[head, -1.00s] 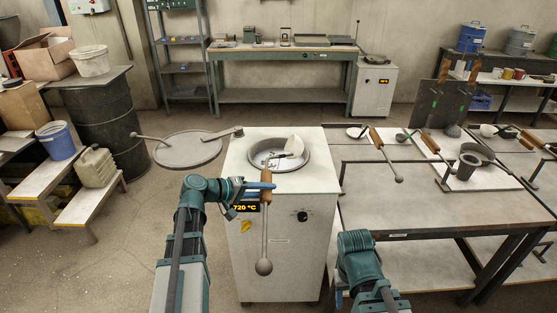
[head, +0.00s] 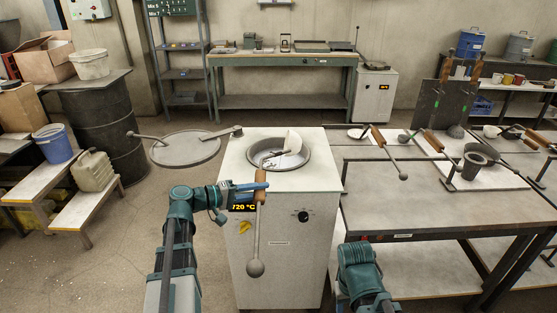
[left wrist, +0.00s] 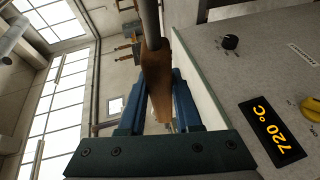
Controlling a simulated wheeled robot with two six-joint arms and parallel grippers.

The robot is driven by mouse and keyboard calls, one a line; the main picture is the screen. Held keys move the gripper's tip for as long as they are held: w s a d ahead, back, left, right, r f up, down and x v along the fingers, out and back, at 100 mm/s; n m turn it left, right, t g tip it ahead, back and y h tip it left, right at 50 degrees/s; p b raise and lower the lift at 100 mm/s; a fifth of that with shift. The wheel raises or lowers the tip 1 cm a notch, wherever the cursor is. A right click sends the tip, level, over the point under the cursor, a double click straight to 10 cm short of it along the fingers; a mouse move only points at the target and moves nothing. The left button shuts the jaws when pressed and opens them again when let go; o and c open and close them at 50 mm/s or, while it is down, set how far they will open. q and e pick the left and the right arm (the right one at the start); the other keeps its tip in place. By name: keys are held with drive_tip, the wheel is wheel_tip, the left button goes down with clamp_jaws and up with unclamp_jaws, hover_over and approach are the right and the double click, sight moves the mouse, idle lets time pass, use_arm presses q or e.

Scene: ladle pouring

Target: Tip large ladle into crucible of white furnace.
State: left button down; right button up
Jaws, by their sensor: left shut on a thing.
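The white furnace (head: 266,220) stands in the middle of the head view, its display reading 720 °C. Its round crucible (head: 253,157) is open at the top. The ladle's white bowl (head: 293,141) is at the crucible's right rear, tilted on its side. I cannot tell whether it touches the rim. My left gripper (head: 258,187) is shut on the ladle's wooden handle (head: 261,179), in front of the furnace top. The handle also shows between the fingers in the left wrist view (left wrist: 156,75). A rod with a ball end (head: 256,268) hangs below. My right gripper is not visible.
A round lid (head: 186,149) on an arm is swung out left of the furnace. A table (head: 440,215) with other ladles and a dark cup (head: 475,160) stands at the right. A black drum (head: 105,130) and benches are at the left.

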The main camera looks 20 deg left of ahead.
use_arm(q)
drive_tip(key=shift+a+f+t+h+b, duration=0.4)
drive_tip(key=shift+b, duration=0.6)
drive_tip(key=shift+s, duration=0.1)
drive_tip(key=shift+r, duration=0.1)
drive_tip(key=r+p, duration=0.1)
drive_tip(key=p, duration=0.1)
drive_tip(key=d+g+y+p, duration=0.1)
drive_tip(key=p, duration=0.2)
drive_tip(key=d+r+y+p, duration=0.1)
drive_tip(key=p, duration=0.1)
drive_tip(key=shift+w+r+g+p, duration=0.25)
drive_tip(key=shift+r+g+p, duration=0.05)
drive_tip(key=shift+r+p, duration=0.05)
drive_tip(key=shift+m+y+p, duration=0.3)
drive_tip(key=shift+p, duration=0.1)
drive_tip(key=shift+f, duration=0.1)
